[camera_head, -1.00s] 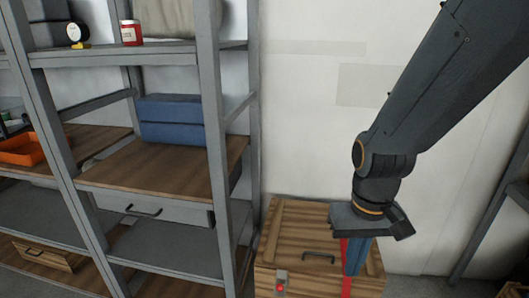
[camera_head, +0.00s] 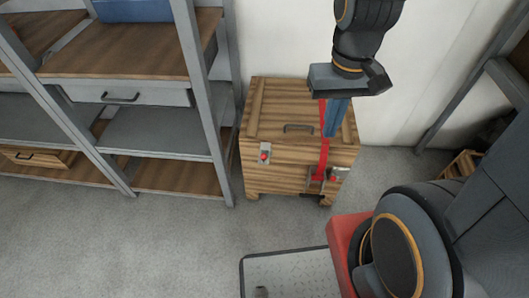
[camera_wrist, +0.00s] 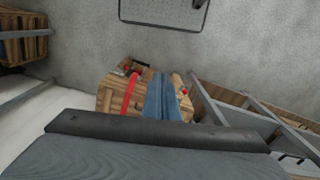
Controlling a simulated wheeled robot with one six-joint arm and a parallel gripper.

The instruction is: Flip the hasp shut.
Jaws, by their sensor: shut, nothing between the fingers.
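A wooden crate (camera_head: 285,128) stands on the floor against the wall, its lid down with a dark handle on top. A red band (camera_head: 323,158) runs over the lid's front right part and down the front; it also shows in the wrist view (camera_wrist: 132,98). Small metal hasp hardware (camera_head: 317,178) sits low at the band's end, with a red part beside it; whether its flap is open cannot be told. My gripper (camera_head: 333,135), with blue fingers, points down over the lid's right front, shut and empty. It also shows in the wrist view (camera_wrist: 162,78). Contact is unclear.
A metal plate with a red button (camera_head: 264,154) is on the crate's front left. A grey shelf unit (camera_head: 217,100) stands close on the left. Open floor is at lower left.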

